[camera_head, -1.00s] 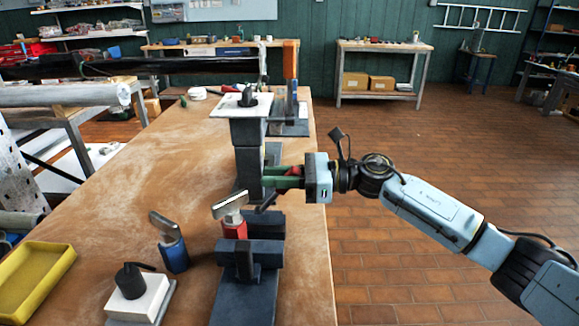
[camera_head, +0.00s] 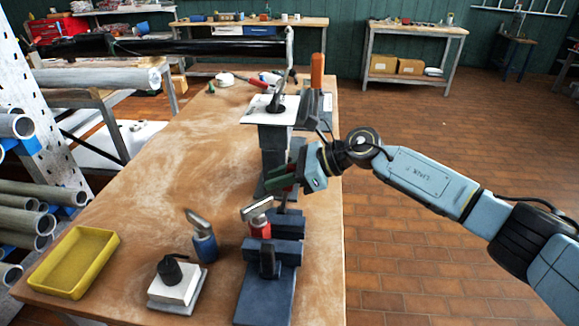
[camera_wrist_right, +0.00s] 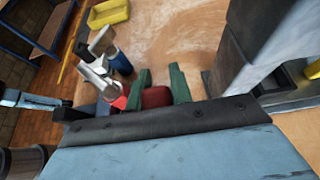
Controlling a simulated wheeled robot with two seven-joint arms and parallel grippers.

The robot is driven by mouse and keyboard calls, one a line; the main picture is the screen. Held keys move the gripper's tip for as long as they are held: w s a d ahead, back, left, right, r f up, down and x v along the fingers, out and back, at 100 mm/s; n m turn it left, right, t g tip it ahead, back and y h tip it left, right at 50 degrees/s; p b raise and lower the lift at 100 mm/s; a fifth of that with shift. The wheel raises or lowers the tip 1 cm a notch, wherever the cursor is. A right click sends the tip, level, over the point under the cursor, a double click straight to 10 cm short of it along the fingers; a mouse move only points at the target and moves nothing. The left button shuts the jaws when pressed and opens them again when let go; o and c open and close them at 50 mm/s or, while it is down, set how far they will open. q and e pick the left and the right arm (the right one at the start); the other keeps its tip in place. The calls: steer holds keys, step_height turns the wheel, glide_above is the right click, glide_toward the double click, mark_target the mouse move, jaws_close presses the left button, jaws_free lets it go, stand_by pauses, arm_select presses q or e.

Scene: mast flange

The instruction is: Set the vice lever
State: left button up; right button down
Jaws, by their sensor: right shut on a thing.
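The dark blue-grey vice (camera_head: 265,295) stands at the front right of the bench, its jaws around the base of a red-bodied piece with a flat metal head (camera_head: 258,222). A thin dark rod, apparently the vice lever (camera_head: 283,201), rises behind the jaws towards my right gripper (camera_head: 281,182). In the right wrist view, its green fingers (camera_wrist_right: 160,88) are shut on a dark red grip (camera_wrist_right: 156,97). The fingers hide much of that grip, and its join to the rod is not clear. My left gripper is not in view.
A blue-bodied piece with a metal head (camera_head: 204,240), a white block with a black knob (camera_head: 175,285) and a yellow tray (camera_head: 75,262) are to the left. A dark post with a white plate (camera_head: 272,110) stands just behind my gripper. The bench's left middle is clear.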

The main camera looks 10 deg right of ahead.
steer(key=shift+w+a+f+g+h+p, duration=0.1)
steer(key=shift+a+f+g+h+p, duration=0.05)
steer(key=shift+a+h+p, duration=0.4)
steer(key=shift+w+a+f+g+h+p, duration=0.1)
steer(key=shift+a+g+h+p, duration=0.05)
steer(key=shift+a+h+p, duration=0.35)
steer(key=c, duration=1.3)
jaws_free()
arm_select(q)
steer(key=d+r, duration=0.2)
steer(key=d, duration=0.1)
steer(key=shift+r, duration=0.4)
arm_select(e)
steer(key=shift+o, duration=0.3)
steer(key=shift+d+r, duration=0.1)
steer(key=v, duration=1.3)
